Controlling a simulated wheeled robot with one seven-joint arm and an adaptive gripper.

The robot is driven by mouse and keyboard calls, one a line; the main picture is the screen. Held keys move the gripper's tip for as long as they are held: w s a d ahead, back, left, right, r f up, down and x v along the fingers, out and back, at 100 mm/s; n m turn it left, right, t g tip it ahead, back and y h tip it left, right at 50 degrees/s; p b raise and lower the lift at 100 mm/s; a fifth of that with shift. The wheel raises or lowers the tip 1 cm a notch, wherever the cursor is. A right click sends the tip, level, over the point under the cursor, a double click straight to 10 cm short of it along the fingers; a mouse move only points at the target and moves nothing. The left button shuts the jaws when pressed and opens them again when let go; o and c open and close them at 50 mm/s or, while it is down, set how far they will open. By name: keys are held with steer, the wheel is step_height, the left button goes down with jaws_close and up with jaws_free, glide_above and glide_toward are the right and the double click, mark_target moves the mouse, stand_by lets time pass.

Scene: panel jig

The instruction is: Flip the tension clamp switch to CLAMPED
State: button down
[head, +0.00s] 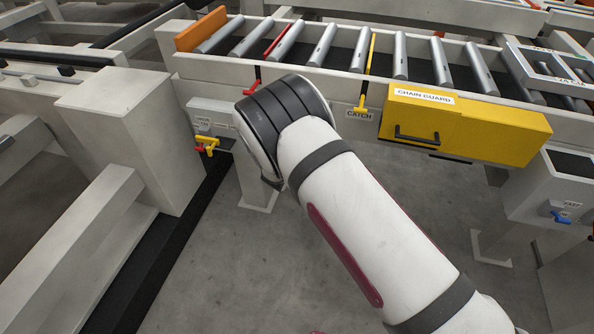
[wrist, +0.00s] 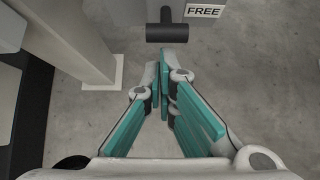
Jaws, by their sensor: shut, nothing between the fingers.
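In the wrist view, a black T-shaped lever handle (wrist: 168,33) sits at the top centre, with a white label reading FREE (wrist: 204,11) to its right. It appears to be the tension clamp switch; its mount and any CLAMPED label are out of that view. My gripper (wrist: 166,65) is shut and empty, its teal-padded fingers pointing toward the handle. The tips appear just below the handle in the picture; I cannot tell whether they touch it. In the head view my arm hides the gripper, and I cannot make out this lever there.
A roller conveyor (head: 306,75) runs across the back, with a yellow chain guard (head: 465,121) and a yellow CATCH handle (head: 359,110). A red-and-yellow lever (head: 208,145) is on the left and a blue lever (head: 561,216) on the right. A grey post (wrist: 82,40) stands left of my gripper.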

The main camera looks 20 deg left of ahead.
steer(key=shift+r, duration=0.4)
steer(key=shift+w+r, duration=0.2)
stand_by(0.3)
